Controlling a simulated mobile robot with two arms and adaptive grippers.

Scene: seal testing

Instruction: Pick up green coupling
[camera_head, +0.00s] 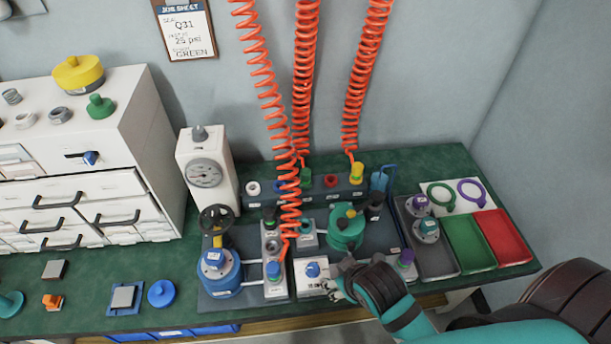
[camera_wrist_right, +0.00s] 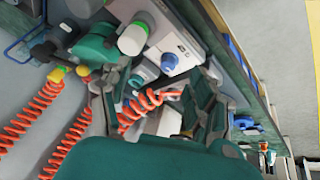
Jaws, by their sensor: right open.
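A green coupling (camera_head: 306,178) sits on the dark rack at the back of the bench, in a row with white, blue, red and yellow ones, partly behind an orange coiled hose. Another small green knobbed piece (camera_head: 100,106) stands on top of the white drawer cabinet. My right gripper (camera_head: 342,283) is at the bench's front, beside the white box with a blue knob and well in front of the rack. In the right wrist view its fingers (camera_wrist_right: 155,105) are spread, with the orange hose showing between them. I cannot make out the rack's green coupling there. My left gripper is not in view.
Orange coiled hoses (camera_head: 303,80) hang over the rack. A blue vessel (camera_head: 222,270) and a green vessel (camera_head: 346,230) stand on the bench. Grey, green (camera_head: 468,243) and red trays lie at right. A pressure gauge (camera_head: 205,173) stands at left.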

